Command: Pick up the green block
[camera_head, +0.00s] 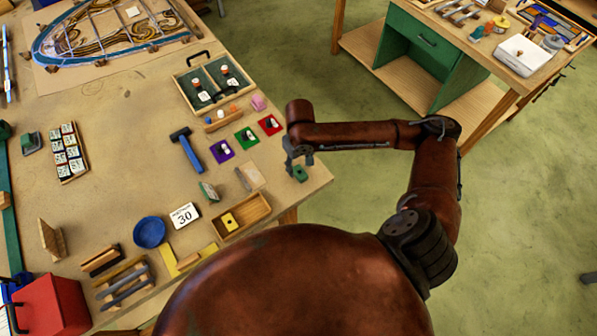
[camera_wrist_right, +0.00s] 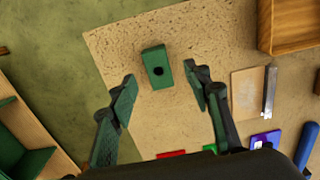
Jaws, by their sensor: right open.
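The green block (camera_wrist_right: 157,66) has a dark round spot on its face and sits near the table's corner in the right wrist view. In the head view the green block (camera_head: 300,173) is at the table's right edge, just below my right gripper (camera_head: 297,158). In the wrist view my right gripper (camera_wrist_right: 166,92) is open, its two fingers spread wide with nothing between the tips. The block lies just beyond the fingertips, roughly centred between them, apart from both. My left gripper is not in view.
The table (camera_head: 110,117) ends close to the block. A wooden tray (camera_head: 242,215) holds a yellow piece. A tan square (camera_head: 252,176), a blue hammer (camera_head: 187,151) and red, green and purple cards (camera_head: 270,124) lie nearby. A green-sided bench (camera_head: 432,45) stands at the upper right.

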